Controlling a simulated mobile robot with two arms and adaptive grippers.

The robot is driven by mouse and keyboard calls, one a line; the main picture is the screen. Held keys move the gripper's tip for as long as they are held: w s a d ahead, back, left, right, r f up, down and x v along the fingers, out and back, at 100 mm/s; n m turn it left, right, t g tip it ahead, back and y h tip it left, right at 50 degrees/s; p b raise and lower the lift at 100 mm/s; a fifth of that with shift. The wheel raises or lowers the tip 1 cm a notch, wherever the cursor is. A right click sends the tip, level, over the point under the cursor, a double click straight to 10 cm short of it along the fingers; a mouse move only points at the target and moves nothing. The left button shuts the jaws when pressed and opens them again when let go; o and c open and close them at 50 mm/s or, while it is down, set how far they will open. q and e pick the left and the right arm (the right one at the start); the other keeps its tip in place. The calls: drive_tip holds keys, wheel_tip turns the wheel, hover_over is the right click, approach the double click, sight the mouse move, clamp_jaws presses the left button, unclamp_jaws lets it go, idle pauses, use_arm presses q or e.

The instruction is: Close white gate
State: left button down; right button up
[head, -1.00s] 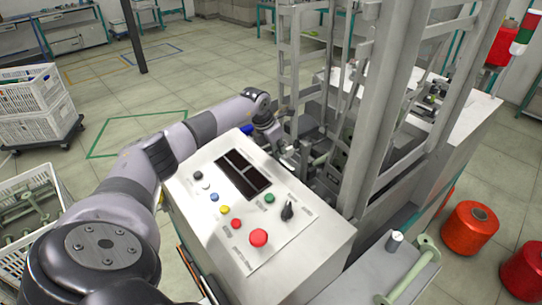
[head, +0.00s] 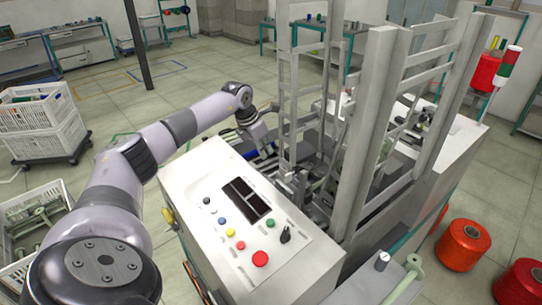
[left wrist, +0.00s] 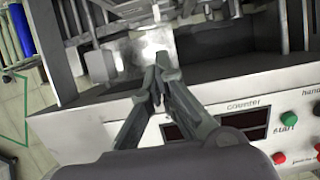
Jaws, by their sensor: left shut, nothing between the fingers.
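The white gate (head: 288,85) is a tall, pale, ladder-like frame on the winding machine, behind the control box. It is upright and stands at an angle to the thick front post (head: 377,125); I cannot tell how far open it is. My left gripper (head: 268,146) is just left of the gate's lower part, beyond the control box's far edge. In the left wrist view its fingers (left wrist: 160,72) are together and empty, above the edge of the control box, with metal machine parts behind them. I cannot tell whether it touches the gate. My right gripper is not in view.
The control box (head: 290,262) with buttons and a dark display stands in front of the gate. Orange spools (head: 463,246) stand on the floor at right. White crates (head: 40,125) are at left.

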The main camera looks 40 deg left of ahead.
use_arm(q)
drive_tip(key=p+v, duration=0.1)
drive_tip(key=v, duration=0.3)
drive_tip(key=shift+r+p, duration=0.1)
drive_tip(key=shift+p, duration=0.2)
